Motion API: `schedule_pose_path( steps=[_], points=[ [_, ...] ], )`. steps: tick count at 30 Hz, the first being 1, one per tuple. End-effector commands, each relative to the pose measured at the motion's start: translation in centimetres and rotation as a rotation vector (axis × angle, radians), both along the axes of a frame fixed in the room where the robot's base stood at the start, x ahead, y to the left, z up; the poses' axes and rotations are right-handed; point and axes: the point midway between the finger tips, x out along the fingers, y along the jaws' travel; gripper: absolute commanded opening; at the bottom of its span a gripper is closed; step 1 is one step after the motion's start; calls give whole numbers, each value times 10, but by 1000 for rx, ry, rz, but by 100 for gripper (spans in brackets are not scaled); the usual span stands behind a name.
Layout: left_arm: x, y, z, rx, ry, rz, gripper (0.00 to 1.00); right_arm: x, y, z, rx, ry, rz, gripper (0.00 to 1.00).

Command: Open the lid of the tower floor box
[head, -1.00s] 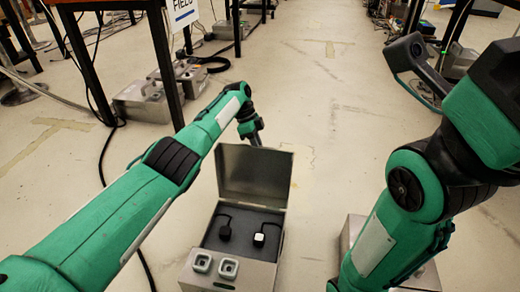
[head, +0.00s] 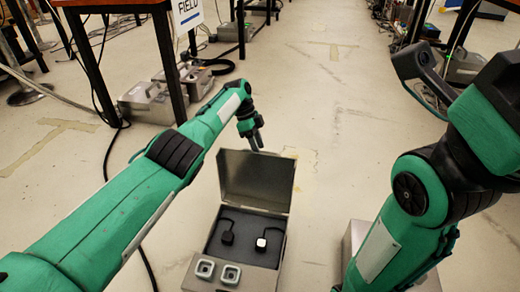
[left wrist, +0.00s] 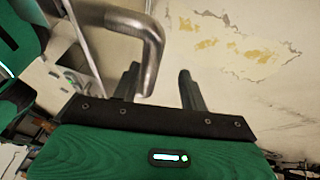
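The tower floor box (head: 232,276) is a grey metal box low in the middle of the head view. Its lid (head: 255,180) stands raised at the far side, leaving the dark interior showing. Inside lie a black plug (head: 227,238) and a white-topped plug (head: 261,243) on short leads. My left gripper (head: 256,144) is just above the lid's top edge. In the left wrist view its two fingers (left wrist: 160,85) are apart, with a bent metal handle (left wrist: 151,50) at them; I see no grip on it.
Two square grey sockets (head: 217,272) sit on the box's front. Another grey box (head: 355,238) is partly hidden by my right arm. More metal boxes (head: 150,100) stand by a table leg (head: 168,65) at the left. The floor beyond the lid is clear.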

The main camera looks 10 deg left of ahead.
Motion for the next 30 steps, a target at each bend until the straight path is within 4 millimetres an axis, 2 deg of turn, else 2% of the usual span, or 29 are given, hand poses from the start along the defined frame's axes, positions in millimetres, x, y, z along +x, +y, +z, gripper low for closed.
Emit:
schedule_pose_path(
  steps=[1, 3, 9, 23, 30],
  points=[
    [4, 4, 14, -1, -5, 3, 41, 1, -2, 3, 4, 1, -5, 36],
    [5, 8, 24, -2, -3, 3, 41, 1, -4, 5, 8, 4, -8, 36],
    [8, 16, 35, 1, -1, 2, 41, 4, -3, -4, 6, 17, -7, 36],
    [9, 18, 43, 0, 2, 1, 41, 2, 0, 4, 0, 7, 2, 36],
    [9, 18, 84, 0, 2, 1, 41, 12, -3, 29, -9, 30, -16, 36]
  ],
)
